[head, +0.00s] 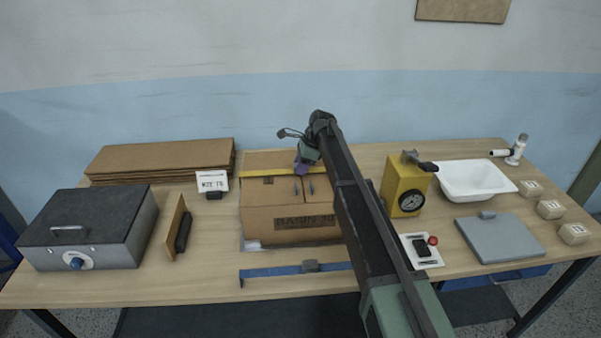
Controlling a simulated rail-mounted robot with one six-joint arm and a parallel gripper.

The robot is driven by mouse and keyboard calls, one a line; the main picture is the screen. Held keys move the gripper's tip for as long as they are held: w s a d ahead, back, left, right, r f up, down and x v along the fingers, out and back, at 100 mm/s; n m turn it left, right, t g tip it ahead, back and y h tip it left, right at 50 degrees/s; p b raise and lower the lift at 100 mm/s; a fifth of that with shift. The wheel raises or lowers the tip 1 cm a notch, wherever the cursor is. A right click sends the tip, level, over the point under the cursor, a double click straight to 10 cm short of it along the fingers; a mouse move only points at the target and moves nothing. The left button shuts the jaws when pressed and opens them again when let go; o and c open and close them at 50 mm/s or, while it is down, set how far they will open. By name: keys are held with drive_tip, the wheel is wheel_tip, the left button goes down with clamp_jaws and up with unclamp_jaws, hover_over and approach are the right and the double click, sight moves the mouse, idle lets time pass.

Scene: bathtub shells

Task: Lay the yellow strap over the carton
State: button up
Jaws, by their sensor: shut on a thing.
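The brown carton (277,222) stands in the middle of the table, with dark printing on its front. The yellow strap (265,173) runs left to right across the carton's top in the picture. I cannot tell whether it touches the cardboard along its whole length. My gripper (304,187) is over the carton, pointing down, and is shut on the strap. The gripper and a purple part on it hide the strap's middle, and my arm hides the carton's right side.
A grey box with a dark lid (85,231) and flat cardboard sheets (160,158) are at left. A blue bar (275,271) lies in front of the carton. At right are a yellow gauge device (394,187), a white basin (474,181) and a grey plate (501,239).

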drive_tip(key=shift+f+b, duration=0.4)
drive_tip(key=shift+b, duration=0.15)
drive_tip(key=shift+s, duration=0.1)
drive_tip(key=o, duration=1)
drive_tip(key=shift+s+d, duration=0.1)
drive_tip(key=shift+s, duration=0.05)
drive_tip(key=shift+r+p, duration=0.5)
drive_tip(key=shift+r, duration=0.05)
drive_tip(key=p+v, duration=1.1)
drive_tip(key=v, duration=0.1)
